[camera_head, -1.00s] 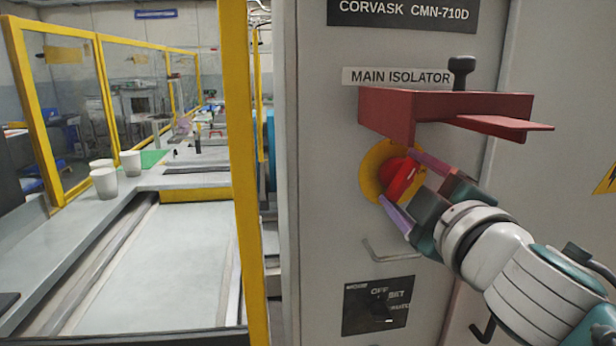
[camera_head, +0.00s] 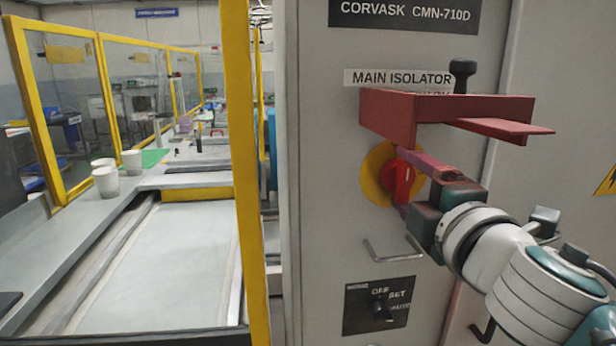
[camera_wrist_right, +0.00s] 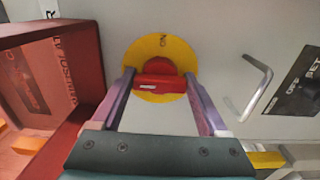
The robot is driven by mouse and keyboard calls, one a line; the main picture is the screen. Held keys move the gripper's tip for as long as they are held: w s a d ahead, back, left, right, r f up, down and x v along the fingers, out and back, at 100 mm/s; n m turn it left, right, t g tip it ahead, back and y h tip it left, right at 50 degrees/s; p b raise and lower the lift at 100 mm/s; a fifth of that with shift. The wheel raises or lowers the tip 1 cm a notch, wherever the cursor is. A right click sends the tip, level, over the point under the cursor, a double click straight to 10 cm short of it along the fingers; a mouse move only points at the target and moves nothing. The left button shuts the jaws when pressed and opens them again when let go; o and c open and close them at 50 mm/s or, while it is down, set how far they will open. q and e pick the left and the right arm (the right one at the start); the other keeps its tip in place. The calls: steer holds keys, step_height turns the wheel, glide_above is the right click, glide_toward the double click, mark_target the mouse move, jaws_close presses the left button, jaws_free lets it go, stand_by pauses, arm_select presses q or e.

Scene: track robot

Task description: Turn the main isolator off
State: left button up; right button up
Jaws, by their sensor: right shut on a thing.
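The main isolator is a red rotary handle (camera_head: 401,176) on a yellow disc (camera_head: 373,172), on the grey cabinet under the "MAIN ISOLATOR" label (camera_head: 399,78). In the head view the handle stands nearly upright. My right gripper (camera_head: 404,185) is shut on it, with one purple finger above and the other below, mostly hidden. In the right wrist view the red handle (camera_wrist_right: 158,84) lies crosswise between the fingertips, and the yellow disc (camera_wrist_right: 160,49) carries small lettering, seemingly "ON". My left gripper is not in view.
Below are a bent metal pull (camera_head: 390,252) and a black selector plate (camera_head: 376,309). A yellow post (camera_head: 245,180) and bench with white cups (camera_head: 106,182) are left.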

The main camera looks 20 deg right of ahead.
steer(key=o, duration=1)
steer(key=shift+o, duration=0.2)
steer(key=shift+s+a, duration=0.1)
steer(key=shift+s, duration=0.2)
steer(key=b+v, duration=0.2)
steer(key=v, duration=0.7)
steer(key=shift+s, duration=0.15)
